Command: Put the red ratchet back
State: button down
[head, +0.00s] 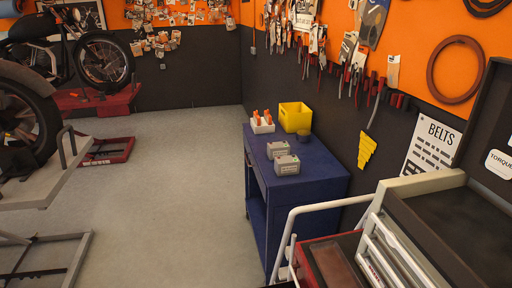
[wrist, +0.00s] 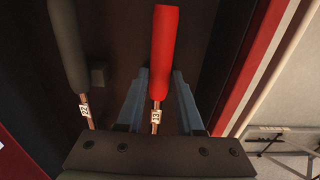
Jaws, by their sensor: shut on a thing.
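The red ratchet shows in the wrist view as a long red handle (wrist: 165,50) with a coppery shaft and a white tag reading 13. My gripper (wrist: 160,78) has its two blue-grey fingers on either side of the handle's lower end and is shut on it. The ratchet's far end and its head are not clear. A dark grey handled tool (wrist: 68,45) with a tag reading 22 is to the left, apart from the fingers. Neither my gripper nor the ratchet can be made out in the head view.
A dark surface with a red edge (wrist: 240,65) lies behind the tools. In the head view, a tool chest (head: 425,190) stands at the lower right. A blue cart (head: 300,190) carries grey boxes and a yellow bin (head: 295,117). The grey floor (head: 170,200) left of it is open.

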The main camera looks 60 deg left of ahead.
jog(key=shift+c, duration=2.3)
grip_release()
notch_tip(320, 180, up, 13)
